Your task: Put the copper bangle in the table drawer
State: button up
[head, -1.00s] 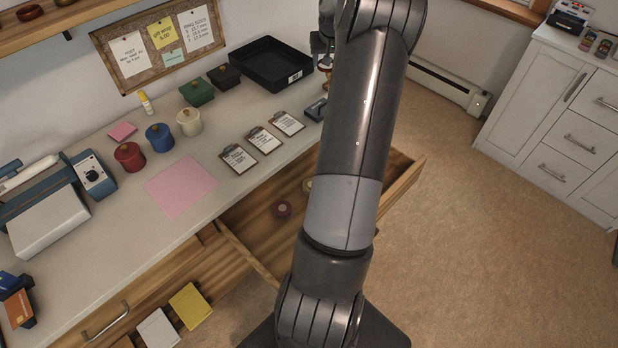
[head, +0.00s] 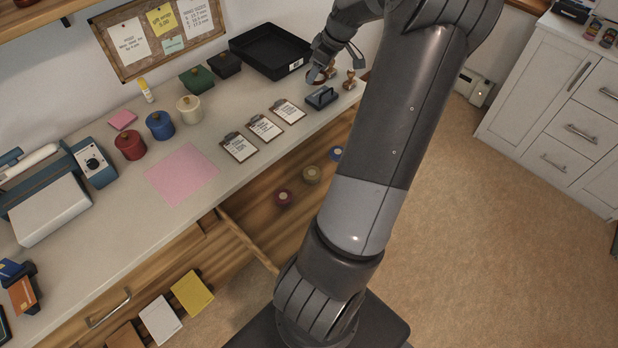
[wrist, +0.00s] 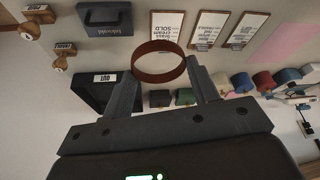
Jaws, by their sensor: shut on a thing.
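The copper bangle (wrist: 137,70) is a reddish-brown ring between my two fingers (wrist: 163,78) in the wrist view. My gripper is shut on it and holds it by its sides. In the head view my gripper (head: 318,76) is over the far right end of the worktable, by the black tray and the stamps; a small coppery patch shows there.
On the worktable (head: 85,195) are a black tray (head: 262,72), a dark blue pad (head: 321,98), a wooden stamp (head: 351,80), clipboards (head: 265,127), lidded pots (head: 159,126) and a pink sheet (head: 185,175). A white cabinet (head: 530,100) stands at the right.

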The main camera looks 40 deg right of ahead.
jog(key=s+a+n+g+y, duration=0.35)
jog(key=s+a+n, duration=0.45)
jog(key=a+n, duration=0.45)
jog(key=n+g+h, duration=0.2)
jog(key=n+g, duration=0.3)
jog(key=n, duration=0.7)
send_over(305, 221)
jog(key=f, duration=0.1)
jog(key=shift+t, duration=0.25)
jog(key=f, duration=2)
jog(key=w+f, duration=0.1)
jog(key=f, duration=0.9)
jog(key=shift+d, duration=0.35)
jog(key=shift+f, duration=0.1)
jog(key=o, duration=1)
